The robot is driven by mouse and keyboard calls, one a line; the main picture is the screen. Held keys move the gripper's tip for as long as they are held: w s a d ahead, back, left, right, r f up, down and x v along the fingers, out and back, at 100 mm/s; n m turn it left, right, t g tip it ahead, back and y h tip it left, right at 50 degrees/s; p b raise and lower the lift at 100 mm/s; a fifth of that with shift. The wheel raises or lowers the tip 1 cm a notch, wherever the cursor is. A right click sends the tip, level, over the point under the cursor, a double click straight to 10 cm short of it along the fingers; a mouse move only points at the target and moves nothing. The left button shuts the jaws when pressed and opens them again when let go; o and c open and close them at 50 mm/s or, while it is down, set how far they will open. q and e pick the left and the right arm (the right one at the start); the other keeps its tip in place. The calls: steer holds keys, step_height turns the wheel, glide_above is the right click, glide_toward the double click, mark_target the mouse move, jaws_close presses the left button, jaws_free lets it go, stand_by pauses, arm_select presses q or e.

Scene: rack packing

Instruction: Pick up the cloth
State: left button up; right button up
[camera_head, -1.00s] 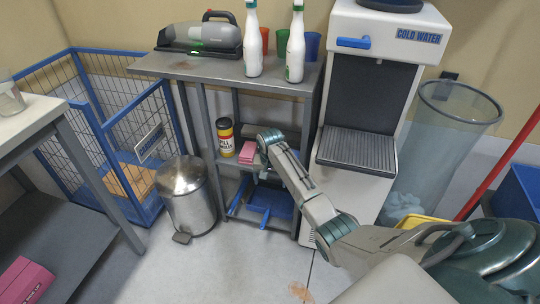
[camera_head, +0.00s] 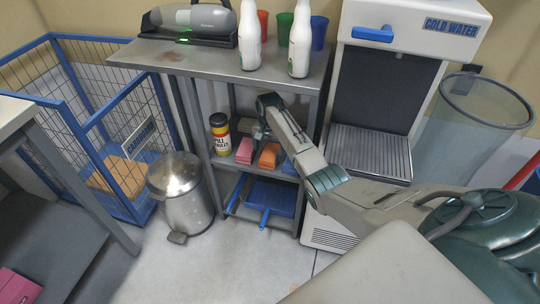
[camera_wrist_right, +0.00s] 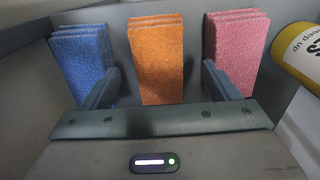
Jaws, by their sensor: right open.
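Three folded cloth stacks sit in a row on the middle shelf: pink (camera_head: 245,151), orange (camera_head: 269,156) and blue (camera_head: 289,167). In the right wrist view, blue (camera_wrist_right: 82,62) is on the left, orange (camera_wrist_right: 156,60) in the centre and pink (camera_wrist_right: 238,45) on the right. My right gripper (camera_wrist_right: 160,72) is open and empty. Its two fingers point at the shelf, one on each side of the orange stack, with gaps to it. In the head view my right gripper (camera_head: 260,130) is at the shelf front, partly hidden by its own arm.
A yellow-and-black canister (camera_head: 220,134) stands beside the pink stack. Bottles (camera_head: 250,38) and cups stand on the tabletop (camera_head: 205,65) above. A blue dustpan (camera_head: 270,196) lies on the lower shelf. A water dispenser (camera_head: 372,150) is close on the right, a metal bin (camera_head: 182,190) on the left.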

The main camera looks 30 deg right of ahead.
mark_target(269, 154)
step_height(269, 154, down, 4)
steer(key=shift+s+b, duration=0.1)
steer(key=shift+b, duration=0.2)
arm_select(q)
steer(key=shift+w+d+f+t, duration=0.3)
steer(key=shift+d+f+t, duration=0.05)
steer(key=shift+t, duration=0.05)
arm_select(e)
steer(key=c, duration=1.1)
steer(key=shift+r, duration=0.15)
